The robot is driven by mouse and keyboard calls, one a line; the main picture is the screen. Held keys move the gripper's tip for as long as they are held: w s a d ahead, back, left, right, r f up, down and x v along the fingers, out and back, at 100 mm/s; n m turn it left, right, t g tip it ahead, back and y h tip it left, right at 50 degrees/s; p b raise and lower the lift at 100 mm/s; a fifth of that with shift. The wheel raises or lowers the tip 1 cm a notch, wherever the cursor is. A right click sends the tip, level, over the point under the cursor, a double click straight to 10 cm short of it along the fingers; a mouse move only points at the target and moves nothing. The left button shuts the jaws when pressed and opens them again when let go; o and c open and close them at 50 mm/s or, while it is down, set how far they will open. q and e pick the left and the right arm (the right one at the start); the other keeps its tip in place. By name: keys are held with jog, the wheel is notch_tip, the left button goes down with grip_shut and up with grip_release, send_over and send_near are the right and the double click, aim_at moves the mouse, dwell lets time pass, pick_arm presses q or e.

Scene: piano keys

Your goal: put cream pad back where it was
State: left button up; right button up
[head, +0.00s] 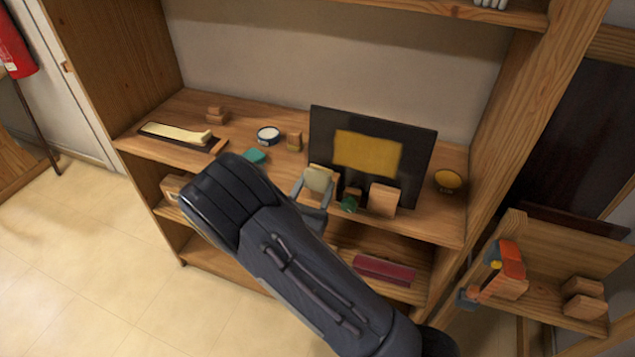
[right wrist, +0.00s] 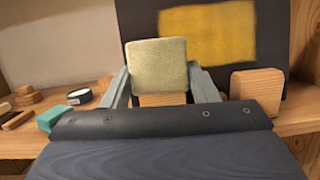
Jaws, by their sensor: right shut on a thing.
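The cream pad (head: 318,178) is a small, pale, square block. My right gripper (head: 314,190) is shut on it and holds it upright in front of the shelf, before the dark panel with a yellow patch (head: 368,152). In the right wrist view the cream pad (right wrist: 157,66) sits between the two grey fingers (right wrist: 157,82), and a wooden block shows just below it. I cannot tell whether the pad touches anything behind it. My left gripper is not in view.
A dark tray with a cream bar (head: 178,134) lies at left. Bare shelf shows between these.

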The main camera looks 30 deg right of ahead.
jog(key=shift+s+a, duration=0.2)
jog(key=shift+a, duration=0.05)
dwell(0.5)
